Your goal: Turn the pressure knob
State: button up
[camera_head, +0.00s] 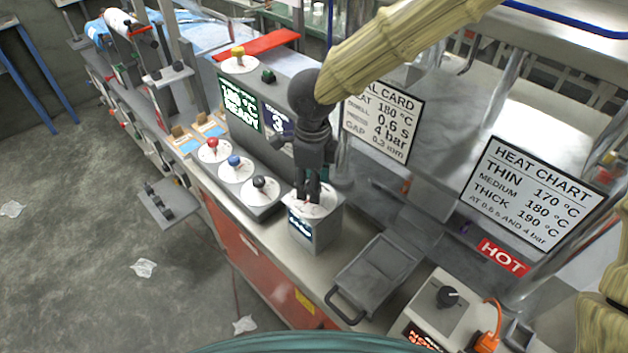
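My gripper (308,198) points down over a round white dial (327,208) on top of a small grey box (318,236) with a lit display. Its dark fingertips are at the dial, close together. They hide the middle of the dial, so I cannot tell whether they hold a knob there. Other knobs on white dials stand to the left: a red knob (212,143), a blue knob (234,161) and a black knob (259,182). A yellow knob (238,52) sits further back. I cannot read which one is marked pressure.
A grey tray (344,291) with a handle lies right of the box. Another box with a black knob (447,296) and an orange plug (488,342) is at the lower right. A heat chart (533,194) and a seal card (383,127) stand behind. A red HOT sign (503,256) is nearby.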

jog(key=shift+r, duration=0.1)
notch_tip(320, 180, up, 12)
dwell(0.8)
jog(key=shift+p, duration=0.3)
notch_tip(320, 180, down, 12)
jog(key=n+p, duration=0.3)
jog(key=p, duration=0.2)
dwell(0.3)
